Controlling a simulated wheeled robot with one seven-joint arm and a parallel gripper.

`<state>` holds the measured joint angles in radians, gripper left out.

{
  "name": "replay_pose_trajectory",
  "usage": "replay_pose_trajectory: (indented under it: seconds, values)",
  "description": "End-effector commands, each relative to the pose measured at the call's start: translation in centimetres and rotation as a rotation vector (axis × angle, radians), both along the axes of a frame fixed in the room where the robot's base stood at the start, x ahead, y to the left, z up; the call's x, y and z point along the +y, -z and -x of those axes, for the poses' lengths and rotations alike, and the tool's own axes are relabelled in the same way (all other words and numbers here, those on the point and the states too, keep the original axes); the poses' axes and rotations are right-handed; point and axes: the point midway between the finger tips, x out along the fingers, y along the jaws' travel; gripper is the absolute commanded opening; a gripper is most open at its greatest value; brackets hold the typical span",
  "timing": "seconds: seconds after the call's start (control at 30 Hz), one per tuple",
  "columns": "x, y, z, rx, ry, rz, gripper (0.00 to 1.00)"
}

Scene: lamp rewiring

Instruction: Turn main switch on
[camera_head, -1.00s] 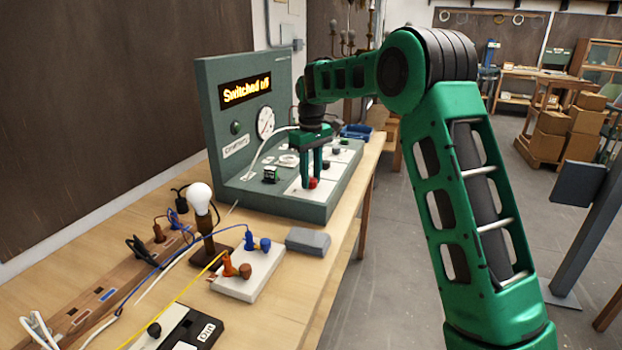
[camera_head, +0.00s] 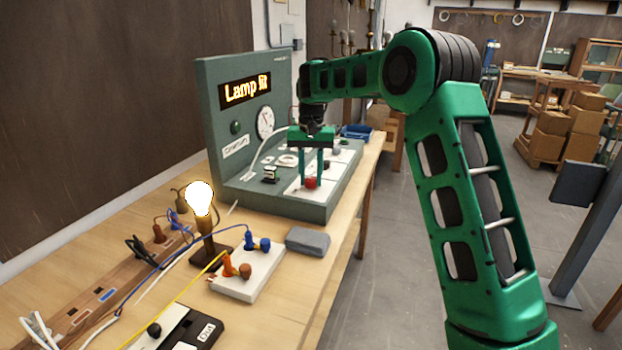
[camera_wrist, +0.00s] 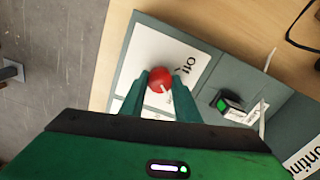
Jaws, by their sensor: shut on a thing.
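The main switch's round red knob (camera_head: 311,183) stands on a white plate on the grey-green console (camera_head: 325,211). In the wrist view the red knob (camera_wrist: 160,78) has a pale pointer and sits beside part of a printed label. My gripper (camera_head: 312,184) points down at it, with one green finger on each side, and is shut on the knob. The fingers hide the knob's sides.
A white block (camera_head: 246,283) with blue and orange plugs stands near the lamp, with a grey box (camera_head: 308,240) to its right. Blue and yellow wires cross the bench. A blue tray (camera_head: 356,132) lies behind the console.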

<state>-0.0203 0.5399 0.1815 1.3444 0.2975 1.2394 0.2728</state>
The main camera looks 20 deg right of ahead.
Motion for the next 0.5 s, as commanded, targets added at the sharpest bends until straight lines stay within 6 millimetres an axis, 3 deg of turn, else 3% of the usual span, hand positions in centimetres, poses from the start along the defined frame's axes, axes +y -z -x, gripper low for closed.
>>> replay_pose_trajectory:
  seconds: [0.5]
  values:
    - [-0.01, -0.13, -0.09, -0.005, 0.15, 0.0, 0.07]
